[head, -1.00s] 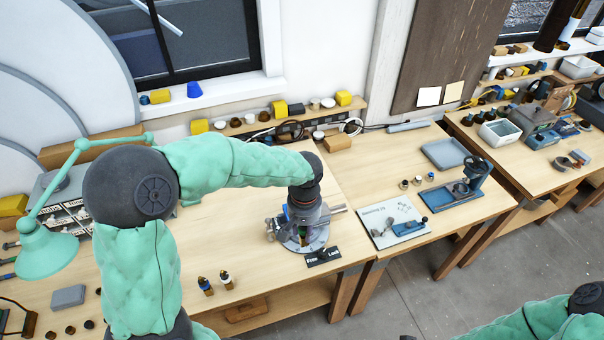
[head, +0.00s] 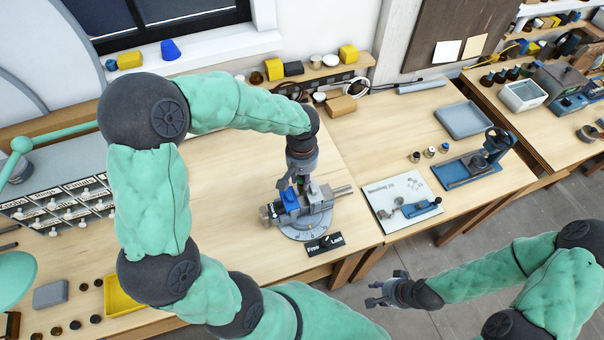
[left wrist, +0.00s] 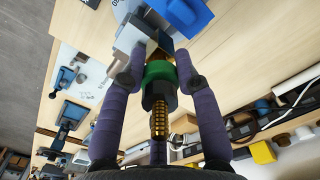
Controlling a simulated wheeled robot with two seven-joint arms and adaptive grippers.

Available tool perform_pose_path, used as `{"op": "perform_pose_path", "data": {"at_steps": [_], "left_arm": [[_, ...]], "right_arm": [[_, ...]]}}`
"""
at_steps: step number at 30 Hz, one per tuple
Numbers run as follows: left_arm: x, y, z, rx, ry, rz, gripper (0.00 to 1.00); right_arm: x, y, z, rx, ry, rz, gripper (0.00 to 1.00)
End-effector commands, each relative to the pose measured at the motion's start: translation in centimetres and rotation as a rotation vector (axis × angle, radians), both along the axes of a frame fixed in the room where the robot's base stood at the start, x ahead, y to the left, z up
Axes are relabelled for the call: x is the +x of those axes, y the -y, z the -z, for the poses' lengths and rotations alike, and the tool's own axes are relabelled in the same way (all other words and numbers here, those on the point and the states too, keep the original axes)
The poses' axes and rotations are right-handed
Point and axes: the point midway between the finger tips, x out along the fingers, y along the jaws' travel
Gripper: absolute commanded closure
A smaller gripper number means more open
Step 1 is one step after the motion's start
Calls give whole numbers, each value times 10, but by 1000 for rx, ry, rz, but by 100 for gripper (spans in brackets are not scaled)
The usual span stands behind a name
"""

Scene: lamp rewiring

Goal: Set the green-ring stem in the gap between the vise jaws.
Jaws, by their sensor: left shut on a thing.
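The green-ring stem (left wrist: 158,72) is between the fingers of my left gripper (left wrist: 160,78), which is shut on it. Its brass threaded end (left wrist: 160,120) points toward the wrist camera. In the head view my left gripper (head: 296,184) points down over the grey vise (head: 312,207), which has a blue jaw part (head: 290,199). The wrist view shows the blue part (left wrist: 183,14) just beyond the stem. The stem's far end is partly hidden, so I cannot tell if it is between the jaws. My right gripper (head: 382,292) is open and empty, away from the bench.
A Free/Lock plate (head: 324,244) lies in front of the vise's round base. To its right are a white board (head: 402,200) with fittings, a blue press (head: 480,165) and a grey tray (head: 464,119). A yellow bin (head: 122,297) stands at lower left. Bare bench lies left of the vise.

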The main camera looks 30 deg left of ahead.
Motion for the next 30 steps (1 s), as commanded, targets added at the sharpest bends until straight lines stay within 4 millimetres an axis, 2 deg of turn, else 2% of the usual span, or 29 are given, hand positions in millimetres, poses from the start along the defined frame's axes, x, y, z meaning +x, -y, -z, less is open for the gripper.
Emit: {"op": "perform_pose_path", "data": {"at_steps": [30], "left_arm": [[0, 0, 50, 0, 1, 0, 100]], "right_arm": [[0, 0, 40, 0, 0, 0, 60]]}}
